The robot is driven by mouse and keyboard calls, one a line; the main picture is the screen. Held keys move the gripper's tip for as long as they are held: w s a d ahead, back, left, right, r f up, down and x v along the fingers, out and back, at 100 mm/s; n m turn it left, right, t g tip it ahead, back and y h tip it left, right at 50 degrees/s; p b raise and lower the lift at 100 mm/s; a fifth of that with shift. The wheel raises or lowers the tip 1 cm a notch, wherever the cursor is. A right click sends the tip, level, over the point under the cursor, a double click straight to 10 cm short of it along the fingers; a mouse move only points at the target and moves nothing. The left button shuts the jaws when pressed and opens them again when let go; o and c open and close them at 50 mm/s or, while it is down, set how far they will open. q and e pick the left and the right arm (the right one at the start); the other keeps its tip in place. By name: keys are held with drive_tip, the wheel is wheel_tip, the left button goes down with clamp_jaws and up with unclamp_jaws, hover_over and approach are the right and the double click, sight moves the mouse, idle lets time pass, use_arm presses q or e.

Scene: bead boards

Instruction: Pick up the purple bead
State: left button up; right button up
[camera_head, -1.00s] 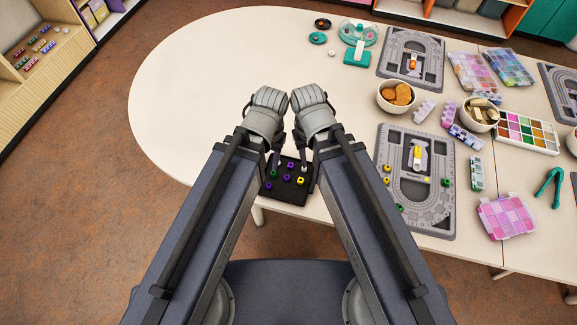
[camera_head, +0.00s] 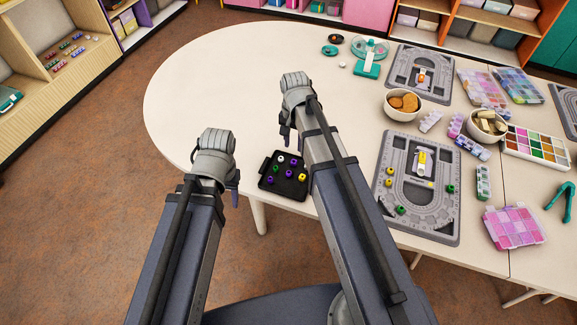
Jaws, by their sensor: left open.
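Several beads lie on a small black tray (camera_head: 268,189) near the table's front edge. Among them are purple beads (camera_head: 288,173), a green bead (camera_head: 270,170), a white bead (camera_head: 281,159) and yellow ones (camera_head: 303,177). My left gripper (camera_head: 235,192) is open and empty, left of the tray and off the table's front edge. My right gripper (camera_head: 291,139) is just beyond the tray, above the table. Its fingertips are dark and partly hidden by its own arm, so its opening is unclear.
A grey bead board (camera_head: 447,219) with a few beads lies right of the tray. Bowls (camera_head: 403,114), bead boxes (camera_head: 514,227) and a paint-like palette (camera_head: 536,147) fill the table's right side. The table's left part is clear.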

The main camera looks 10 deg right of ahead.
sight(294, 159)
drive_tip(key=shift+s+f+b, duration=0.15)
drive_tip(key=shift+f+b, duration=1.75)
drive_tip(key=shift+f, duration=0.1)
drive_tip(key=shift+s+f+b, duration=0.15)
drive_tip(key=shift+f+b, duration=1.75)
drive_tip(key=shift+f, duration=0.05)
drive_tip(key=shift+r, duration=0.1)
drive_tip(key=shift+c, duration=0.2)
clamp_jaws()
